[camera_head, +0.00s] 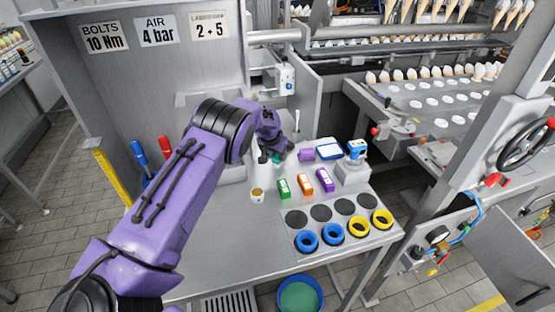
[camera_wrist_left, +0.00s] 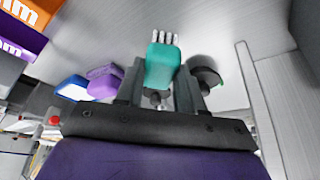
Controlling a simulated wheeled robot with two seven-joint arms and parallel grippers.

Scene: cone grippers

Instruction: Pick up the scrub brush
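The scrub brush (camera_wrist_left: 162,68) is a teal block with white bristles in the left wrist view. My left gripper (camera_wrist_left: 160,90) has a dark finger on each side of it, and both fingers appear to touch its sides. The bristles point away from the gripper. In the head view my left gripper (camera_head: 277,148) is over the back part of the bench, and only a bit of the teal brush (camera_head: 276,159) shows beneath it. My right gripper is in neither view.
A purple item (camera_head: 306,155) and a blue-and-white item (camera_head: 329,150) lie right of the gripper. Green, orange and purple labelled blocks (camera_head: 305,184) stand in front. A white cylinder (camera_head: 262,172) and small cup (camera_head: 257,195) stand close by. The bench's front left (camera_head: 225,240) is clear.

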